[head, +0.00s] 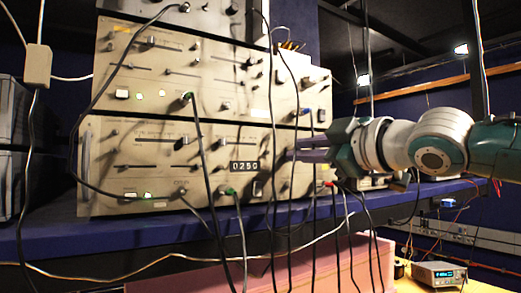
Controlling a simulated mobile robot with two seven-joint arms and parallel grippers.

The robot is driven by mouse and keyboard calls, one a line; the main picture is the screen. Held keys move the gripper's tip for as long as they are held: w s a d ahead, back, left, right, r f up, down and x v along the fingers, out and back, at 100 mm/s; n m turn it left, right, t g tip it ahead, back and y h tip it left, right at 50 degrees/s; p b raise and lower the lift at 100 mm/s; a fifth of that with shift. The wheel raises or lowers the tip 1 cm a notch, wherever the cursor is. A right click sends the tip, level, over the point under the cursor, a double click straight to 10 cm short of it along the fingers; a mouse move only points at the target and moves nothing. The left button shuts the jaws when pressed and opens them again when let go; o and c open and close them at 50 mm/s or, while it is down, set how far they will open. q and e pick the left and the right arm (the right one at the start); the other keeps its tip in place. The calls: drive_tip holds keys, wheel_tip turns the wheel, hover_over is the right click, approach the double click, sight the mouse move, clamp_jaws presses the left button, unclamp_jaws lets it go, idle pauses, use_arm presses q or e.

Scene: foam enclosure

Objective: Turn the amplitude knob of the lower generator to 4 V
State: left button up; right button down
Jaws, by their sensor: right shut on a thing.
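The lower generator (120,160) is a beige panel unit standing on the blue shelf, with sliders, knobs and cables on its front. Its small dark display (245,166) seems to read 0250. My right gripper (298,149) comes in from the right, its purple fingers against the right part of this panel, just right of the display. It is shut on what appears to be the amplitude knob, which the fingers mostly hide. I cannot read the knob's marking. My left gripper is not in view.
Another beige generator (215,72) is stacked on top. Black cables (203,170) hang across both panels and below my right gripper. The blue shelf (100,232) runs under the units, above a pink foam block (265,270). A small meter (438,274) stands at the lower right.

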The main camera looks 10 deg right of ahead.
drive_tip(key=m, duration=0.4)
drive_tip(key=shift+m+p, duration=0.35)
drive_tip(key=shift+m, duration=0.05)
drive_tip(key=m, duration=0.6)
drive_tip(key=shift+m+t, duration=0.3)
drive_tip(key=m+p, duration=0.1)
drive_tip(key=m, duration=0.3)
drive_tip(key=shift+m+h, duration=0.3)
drive_tip(key=shift+f+m+p, duration=0.1)
drive_tip(key=shift+m+p, duration=0.7)
drive_tip(key=shift+m, duration=1.3)
drive_tip(key=c, duration=0.7)
unclamp_jaws()
drive_tip(key=shift+s+d, duration=0.1)
